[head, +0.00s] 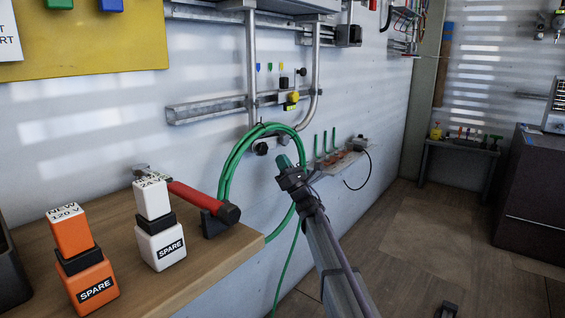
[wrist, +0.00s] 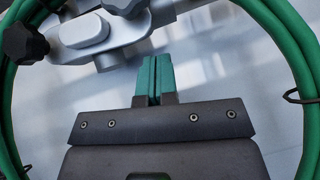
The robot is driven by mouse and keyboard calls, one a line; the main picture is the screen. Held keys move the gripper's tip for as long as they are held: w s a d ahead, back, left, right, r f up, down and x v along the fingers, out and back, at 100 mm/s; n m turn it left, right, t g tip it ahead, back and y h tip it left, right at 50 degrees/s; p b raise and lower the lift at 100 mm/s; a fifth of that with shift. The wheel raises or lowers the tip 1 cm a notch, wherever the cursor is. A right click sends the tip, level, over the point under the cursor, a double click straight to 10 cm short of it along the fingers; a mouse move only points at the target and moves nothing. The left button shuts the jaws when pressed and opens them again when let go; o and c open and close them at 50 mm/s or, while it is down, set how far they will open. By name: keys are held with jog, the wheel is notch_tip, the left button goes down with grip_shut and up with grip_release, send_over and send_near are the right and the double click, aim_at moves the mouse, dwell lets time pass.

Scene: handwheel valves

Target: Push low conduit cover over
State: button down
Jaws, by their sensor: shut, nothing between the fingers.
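A light grey metal conduit cover with a raised oblong pad (wrist: 84,32) lies across the upper left of the wrist view. My gripper (head: 283,160) is shut and empty, in front of the loop, just below and right of the cover. Its green fingertips (wrist: 153,75) are together in the wrist view, just below the cover; I cannot tell whether they touch it.
A coiled green hose (head: 229,178) hangs around the cover and shows at both sides of the wrist view. A wooden bench (head: 220,262) at lower left holds orange (head: 88,280) and white (head: 160,244) spare blocks and a red-handled tool (head: 198,199). A small shelf (head: 348,160) stands right.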

jog(key=s+d+f+n+g+y+b, duration=0.2)
jog(key=s+d+f+b, duration=0.3)
jog(key=f+b, duration=0.4)
jog(key=d+r+p+x, duration=0.1)
jog(key=d+p+x, duration=0.1)
jog(key=p+x, duration=1)
jog(key=shift+a+r, duration=0.25)
jog(key=shift+r, duration=0.4)
jog(key=shift+w+d+r+p, duration=0.1)
jog(key=shift+r+p, duration=0.3)
jog(key=shift+p, duration=0.1)
jog(key=shift+w+d+r+p, duration=0.1)
jog(key=shift+w+r+p, duration=0.05)
jog(key=shift+r+p, duration=0.25)
jog(key=shift+f, duration=0.15)
